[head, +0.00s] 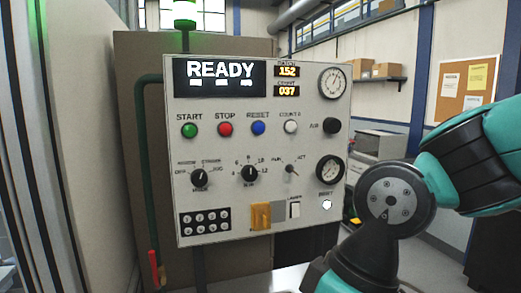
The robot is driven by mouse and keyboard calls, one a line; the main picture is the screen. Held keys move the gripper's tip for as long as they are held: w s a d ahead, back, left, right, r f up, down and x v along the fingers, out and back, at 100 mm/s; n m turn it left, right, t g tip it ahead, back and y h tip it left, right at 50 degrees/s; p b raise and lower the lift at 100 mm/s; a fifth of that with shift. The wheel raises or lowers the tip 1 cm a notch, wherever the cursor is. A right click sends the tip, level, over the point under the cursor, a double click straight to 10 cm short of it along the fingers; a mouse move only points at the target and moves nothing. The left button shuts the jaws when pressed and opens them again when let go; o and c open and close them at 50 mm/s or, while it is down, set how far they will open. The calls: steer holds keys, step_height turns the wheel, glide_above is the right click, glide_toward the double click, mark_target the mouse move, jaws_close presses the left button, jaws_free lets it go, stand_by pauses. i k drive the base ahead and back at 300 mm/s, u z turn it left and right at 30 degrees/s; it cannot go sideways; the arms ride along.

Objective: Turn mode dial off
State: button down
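The mode dial (199,178) is a round black knob on the left of a light grey control panel (215,105). Small position labels sit around its top, with OFF at its left and JOG at its right. A MODE label is under it. Its pointer mark is too small for me to tell its setting for certain. Nothing touches the dial. My teal and black arm is at the right, in front of the panel's lower right side and apart from the dial. My gripper does not show in this view.
A READY screen (219,81) and coloured buttons are above the dial. A green pipe (143,170) runs along the panel's left side. The space before the dial looks clear.

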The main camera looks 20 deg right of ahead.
mark_target(199, 177)
steer(key=z, duration=0.55)
steer(key=k, duration=1.2)
steer(key=u, duration=0.05)
steer(key=i, duration=0.35)
steer(key=u, duration=1.1)
steer(key=i, duration=0.75)
steer(key=u, duration=0.45)
